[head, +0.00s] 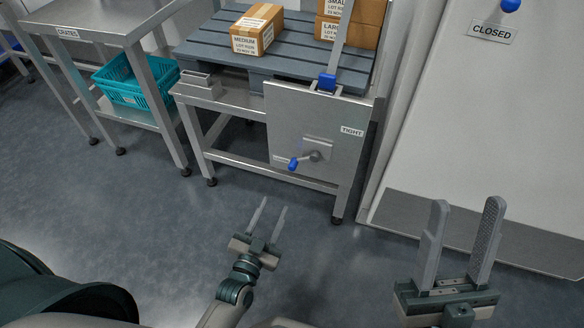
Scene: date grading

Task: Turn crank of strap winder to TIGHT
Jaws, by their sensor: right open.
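The strap winder's metal panel (290,115) is fixed to the front of a steel table. Its crank (304,158) has a hub on a small plate and a blue handle (293,163) pointing left and slightly down. The TIGHT label (352,131) is above and to the right of the crank. My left gripper (270,207) is open and empty, below and left of the crank, apart from it. My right gripper (467,217) is open and empty at the lower right, in front of the white door, well away from the crank.
A grey slatted pallet (220,47) on the table bears a MEDIUM box (257,30) and other boxes. A strap rises from a blue clip (327,81). A CRATES table (75,22) with teal crates (135,82) stands left. A door marked CLOSED (492,31) stands right. The floor between is clear.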

